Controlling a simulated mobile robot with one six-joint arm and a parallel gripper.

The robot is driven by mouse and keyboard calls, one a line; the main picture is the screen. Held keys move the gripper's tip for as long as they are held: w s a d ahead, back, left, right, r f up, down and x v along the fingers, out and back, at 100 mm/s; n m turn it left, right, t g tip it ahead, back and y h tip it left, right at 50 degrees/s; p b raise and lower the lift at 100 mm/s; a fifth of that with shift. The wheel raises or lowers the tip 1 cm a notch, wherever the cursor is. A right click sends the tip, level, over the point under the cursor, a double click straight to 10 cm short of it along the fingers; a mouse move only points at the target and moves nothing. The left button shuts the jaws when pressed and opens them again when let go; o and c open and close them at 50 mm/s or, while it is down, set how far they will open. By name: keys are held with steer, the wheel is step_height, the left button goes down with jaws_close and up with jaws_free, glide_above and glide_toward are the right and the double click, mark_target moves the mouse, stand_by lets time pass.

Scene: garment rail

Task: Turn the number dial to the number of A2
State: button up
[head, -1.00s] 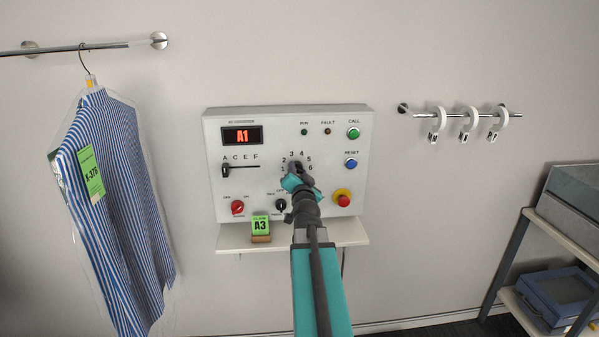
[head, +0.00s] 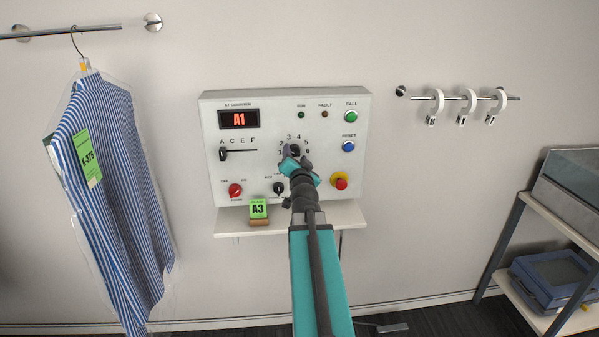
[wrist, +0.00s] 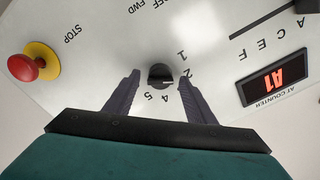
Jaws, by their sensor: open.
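The number dial (wrist: 160,76) is a black knob ringed by printed numbers on the white control panel (head: 212,185). In the wrist view it sits between the fingertips of my open gripper (wrist: 158,80), with a gap on both sides. A pale pointer line on the knob faces the side of the 2. In the head view my gripper (head: 298,160) covers the lower part of the dial (head: 295,149). The red display (head: 239,119) reads A1; it also shows in the wrist view (wrist: 276,80). The letter slider (head: 223,154) stands at A.
A green A3 card (head: 258,208) stands on the small shelf (head: 235,220) below the panel. A red stop button (head: 341,183), a red knob (head: 235,190) and a black selector (head: 279,188) are close to my arm. A bagged striped shirt (head: 115,190) hangs at left.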

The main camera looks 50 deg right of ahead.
mark_target(294, 154)
steer(key=shift+v, duration=1.2)
steer(key=shift+w+f+b, duration=0.1)
steer(key=shift+b, duration=1.2)
steer(key=b, duration=0.3)
steer(key=shift+s+a+b, duration=0.25)
steer(key=shift+a+b, duration=0.05)
steer(key=shift+a, duration=0.05)
steer(key=b, duration=0.3)
steer(key=s+b, duration=0.1)
steer(key=b, duration=0.2)
steer(key=shift+s+a, duration=0.3)
steer(key=shift+a, duration=0.1)
steer(key=b+v, duration=0.1)
steer(key=b, duration=0.3)
steer(key=shift+s+a, duration=0.15)
steer(key=shift+s, duration=0.05)
steer(key=b+v, duration=0.6)
steer(key=b, duration=0.5)
steer(key=shift+s+a, duration=0.25)
